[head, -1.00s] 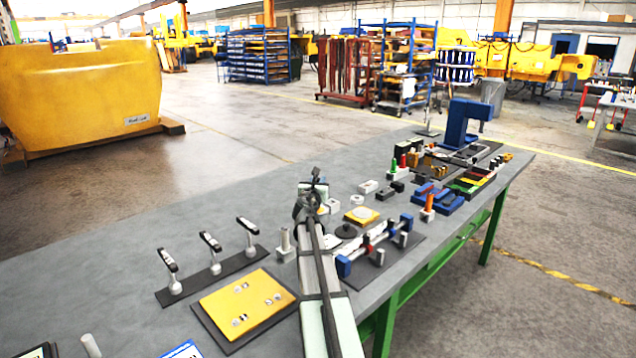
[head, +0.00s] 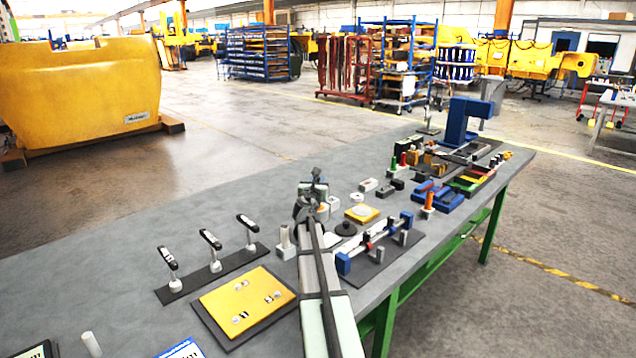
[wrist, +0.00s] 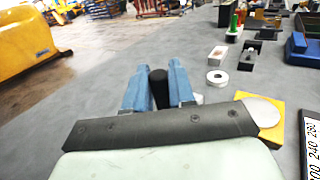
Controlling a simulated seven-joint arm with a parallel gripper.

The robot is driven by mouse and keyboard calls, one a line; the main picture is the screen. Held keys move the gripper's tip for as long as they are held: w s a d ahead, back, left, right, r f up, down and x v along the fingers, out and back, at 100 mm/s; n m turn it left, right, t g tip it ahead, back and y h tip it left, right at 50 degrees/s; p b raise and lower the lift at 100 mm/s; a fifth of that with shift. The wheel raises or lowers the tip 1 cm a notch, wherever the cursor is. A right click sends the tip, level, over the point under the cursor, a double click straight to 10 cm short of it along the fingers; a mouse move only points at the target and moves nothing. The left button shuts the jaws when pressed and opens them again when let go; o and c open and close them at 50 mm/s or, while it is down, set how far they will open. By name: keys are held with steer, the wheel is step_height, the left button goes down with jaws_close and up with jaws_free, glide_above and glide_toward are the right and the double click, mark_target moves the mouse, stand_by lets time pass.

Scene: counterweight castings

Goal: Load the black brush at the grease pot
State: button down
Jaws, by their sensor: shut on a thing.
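My gripper shows in the wrist view (wrist: 158,85), with its two blue fingers closed on a dark, round-ended piece (wrist: 159,90) that appears to be the black brush. Its bristles are hidden. In the head view my gripper (head: 316,182) is small, at the far end of my arm above the middle of the bench. The arm hides much of what is below it, and the held piece is not clear there. I cannot pick out the grease pot with certainty; a pale round shape partly shows behind the gripper in the head view.
A yellow block with a pale disc (head: 362,213) lies right of my gripper. A white block (head: 369,185) and a pale ring (head: 357,197) lie beyond. A blue-ended fixture (head: 376,243) stands right of my arm. Three black-topped levers (head: 211,240) stand left. The bench's far left is clear.

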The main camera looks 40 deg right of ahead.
steer(key=shift+r, duration=3.5)
